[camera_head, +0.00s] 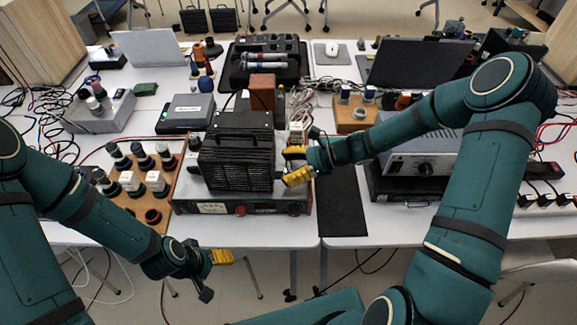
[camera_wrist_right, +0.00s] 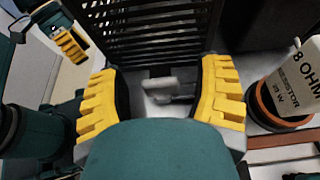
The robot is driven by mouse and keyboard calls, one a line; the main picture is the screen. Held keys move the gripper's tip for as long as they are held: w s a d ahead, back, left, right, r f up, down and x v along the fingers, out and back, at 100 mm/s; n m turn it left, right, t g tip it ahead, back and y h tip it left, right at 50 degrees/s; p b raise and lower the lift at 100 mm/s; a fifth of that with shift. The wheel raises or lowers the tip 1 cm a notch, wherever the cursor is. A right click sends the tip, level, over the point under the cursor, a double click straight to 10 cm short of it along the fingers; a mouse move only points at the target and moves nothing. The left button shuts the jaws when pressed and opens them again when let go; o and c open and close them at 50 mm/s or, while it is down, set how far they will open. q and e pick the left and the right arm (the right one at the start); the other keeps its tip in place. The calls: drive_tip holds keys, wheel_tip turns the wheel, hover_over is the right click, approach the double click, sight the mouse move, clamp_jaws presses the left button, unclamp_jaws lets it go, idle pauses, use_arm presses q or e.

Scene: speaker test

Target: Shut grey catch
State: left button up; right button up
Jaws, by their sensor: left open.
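The grey catch (camera_wrist_right: 165,88) is a small light-grey piece at the foot of the black slatted box in the right wrist view. My right gripper (camera_wrist_right: 163,98) is open, with one yellow finger on each side of the catch and visible gaps between. I cannot tell whether the catch is shut. In the head view my right gripper (camera_head: 297,165) is at the right side of the black slatted box (camera_head: 237,163); I cannot make out the catch there. My left gripper (camera_head: 209,272) is open and empty, low in front of the table edge.
The box stands on a bench unit with a red knob (camera_head: 240,210). A wooden board (camera_head: 128,183) with dark-topped parts lies left of it. A black mat (camera_head: 341,207) lies to the right. In the right wrist view a part marked "8 OHM" (camera_wrist_right: 295,80) stands right of the fingers.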

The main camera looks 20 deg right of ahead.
clamp_jaws()
drive_tip(key=shift+r+n+g+p, duration=0.2)
drive_tip(key=shift+n+g+p, duration=0.6)
drive_tip(key=shift+p, duration=0.15)
drive_tip(key=shift+w+f+n+g, duration=0.1)
drive_tip(key=shift+n+g, duration=0.4)
drive_tip(key=shift+g, duration=0.2)
drive_tip(key=shift+f+n+g+p, duration=0.15)
drive_tip(key=shift+n+g+p, duration=0.25)
drive_tip(key=shift+n+g, duration=0.7)
